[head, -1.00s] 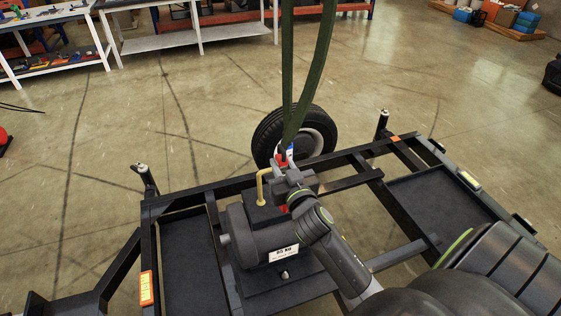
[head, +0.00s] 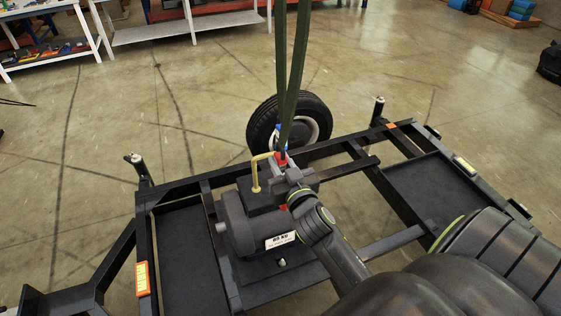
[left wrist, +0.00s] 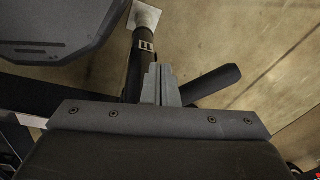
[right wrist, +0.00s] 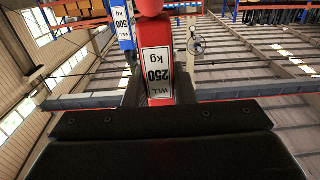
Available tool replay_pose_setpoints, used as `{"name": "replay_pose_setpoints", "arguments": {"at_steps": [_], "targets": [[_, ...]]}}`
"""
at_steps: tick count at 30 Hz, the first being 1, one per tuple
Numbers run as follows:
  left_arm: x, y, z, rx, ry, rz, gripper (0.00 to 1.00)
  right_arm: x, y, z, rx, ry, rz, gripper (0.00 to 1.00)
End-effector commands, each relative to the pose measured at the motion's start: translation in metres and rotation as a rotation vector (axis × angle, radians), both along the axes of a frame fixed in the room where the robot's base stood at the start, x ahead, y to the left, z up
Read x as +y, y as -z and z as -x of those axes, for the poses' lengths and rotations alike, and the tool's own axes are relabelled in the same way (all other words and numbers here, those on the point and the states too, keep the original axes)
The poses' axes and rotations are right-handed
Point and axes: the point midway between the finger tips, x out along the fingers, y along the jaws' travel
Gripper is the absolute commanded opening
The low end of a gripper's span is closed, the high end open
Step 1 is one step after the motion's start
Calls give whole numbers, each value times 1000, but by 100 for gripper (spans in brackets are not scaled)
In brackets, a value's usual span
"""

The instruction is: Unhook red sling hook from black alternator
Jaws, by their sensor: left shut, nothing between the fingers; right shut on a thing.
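The black alternator (head: 248,228), with a white label, sits on the dark metal frame. A beige bent bar (head: 256,178) rises from its top and bends right toward the red sling hook (head: 281,158). My right gripper (head: 280,172) is shut on the hook and hides much of it. In the right wrist view the hook's red body (right wrist: 158,70) has a "WLL 250 kg" label and stands between the fingers (right wrist: 160,92). I cannot tell whether the hook still touches the bar. My left gripper (left wrist: 160,85) is shut and empty, and is outside the head view.
Green sling straps (head: 288,80) run up from the hook. A blue "500 kg" piece (right wrist: 122,25) shows beside the hook. The frame (head: 180,188) has rails, upright posts (head: 378,110) and a tray (head: 425,190). A wheel (head: 290,122) stands behind. Open floor surrounds it.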

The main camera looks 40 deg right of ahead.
Motion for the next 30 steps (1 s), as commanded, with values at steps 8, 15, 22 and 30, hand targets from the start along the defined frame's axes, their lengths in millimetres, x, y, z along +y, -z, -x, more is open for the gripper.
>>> {"name": "replay_pose_setpoints", "arguments": {"at_steps": [8, 15, 22, 30], "targets": [[0, 0, 0, 0, 0, 0, 0, 1, -3, 0, -8, -2, 2, 0], [0, 0, 0, 0, 0, 0, 0, 0, -2, 0, -5, -2, 1, 46], [0, 1, 0, 1, 0, 0, 0, 0, 3, 1, 6, 2, -1, 49], [0, -2, 0, 1, 0, 0, 0, 4, 2, 17, 4, 1, -3, 49]]}}
